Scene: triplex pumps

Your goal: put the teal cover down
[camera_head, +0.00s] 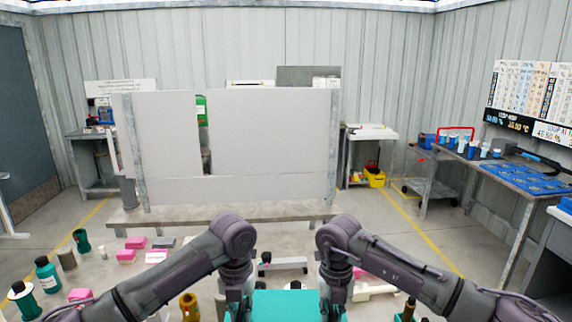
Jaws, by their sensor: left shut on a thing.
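The teal cover (285,307) is at the bottom middle of the head view, cut off by the lower edge. My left gripper (238,303) points down at the cover's left side and is shut on it. My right gripper (336,303) points down at the cover's right side; its fingers are too dark and small to tell open from shut. The cover's underside and what lies directly below it are hidden.
A large grey panel (265,135) stands on a bench ahead. Pink blocks (135,242), teal bottles (47,275) and other parts lie at lower left. A table (500,172) with blue trays stands at right. Floor shows beside the yellow line (425,238).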

